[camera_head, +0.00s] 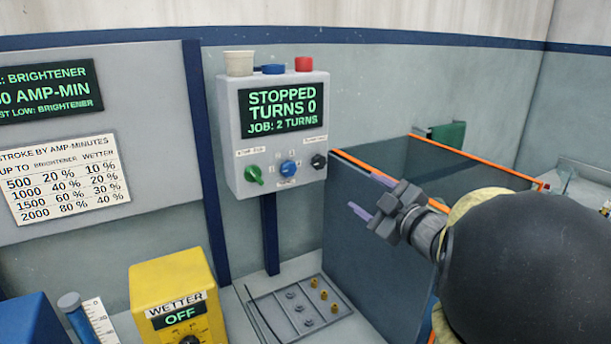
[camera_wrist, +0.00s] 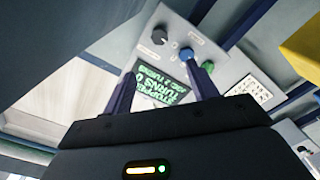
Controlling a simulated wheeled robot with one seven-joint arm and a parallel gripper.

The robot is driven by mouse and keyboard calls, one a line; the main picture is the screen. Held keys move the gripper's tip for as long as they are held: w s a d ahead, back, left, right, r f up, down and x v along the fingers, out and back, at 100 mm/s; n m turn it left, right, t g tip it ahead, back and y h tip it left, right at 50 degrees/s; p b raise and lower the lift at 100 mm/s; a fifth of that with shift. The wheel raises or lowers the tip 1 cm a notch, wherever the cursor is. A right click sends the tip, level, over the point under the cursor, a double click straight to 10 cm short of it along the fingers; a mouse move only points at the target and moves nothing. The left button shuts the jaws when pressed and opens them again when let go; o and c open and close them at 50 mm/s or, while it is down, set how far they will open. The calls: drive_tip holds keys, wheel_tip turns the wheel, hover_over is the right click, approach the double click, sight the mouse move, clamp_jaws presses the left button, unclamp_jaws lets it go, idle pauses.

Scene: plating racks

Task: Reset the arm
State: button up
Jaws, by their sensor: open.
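My gripper (camera_head: 368,195) is open and empty in the head view, held in the air right of the control box, its two fingers pointing left toward the box. The fingers also show in the wrist view (camera_wrist: 160,90), spread apart with the control box beyond them. The control box (camera_head: 233,160) reads "STOPPED, TURNS 0, JOB: 2 TURNS" on its screen (camera_head: 278,108). Below the screen are a green knob (camera_head: 254,175), a blue knob (camera_head: 288,168) and a black knob (camera_head: 318,161). A gap shows between the fingers and the box in the head view.
A dark tank (camera_head: 385,250) with orange edges stands below and behind my gripper. A tray (camera_head: 270,312) with small metal parts lies below the box. A yellow box (camera_head: 170,280) reads "WETTER OFF". A chart (camera_head: 65,180) hangs on the left panel. Open air lies left of my gripper.

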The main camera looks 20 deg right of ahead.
drive_tip(key=shift+w, duration=0.15)
drive_tip(key=s+a+f+m+g+h+p, duration=0.2)
drive_tip(key=a+f+m+g+p, duration=0.2)
drive_tip(key=a+f+m+g, duration=0.15)
drive_tip(key=s+a+f+m+g+h+p, duration=0.3)
drive_tip(key=a+f+m+g+p, duration=0.15)
drive_tip(key=f, duration=0.25)
drive_tip(key=s+a+f+g, duration=0.2)
drive_tip(key=s+a, duration=0.1)
drive_tip(key=s, duration=0.1)
drive_tip(key=s+a+f+m+g+y+p, duration=0.1)
drive_tip(key=s+a+f+g, duration=0.1)
drive_tip(key=s, duration=0.3)
drive_tip(key=shift+s+a+g+y, duration=0.3)
drive_tip(key=shift+a+g, duration=0.2)
drive_tip(key=shift+a, duration=0.4)
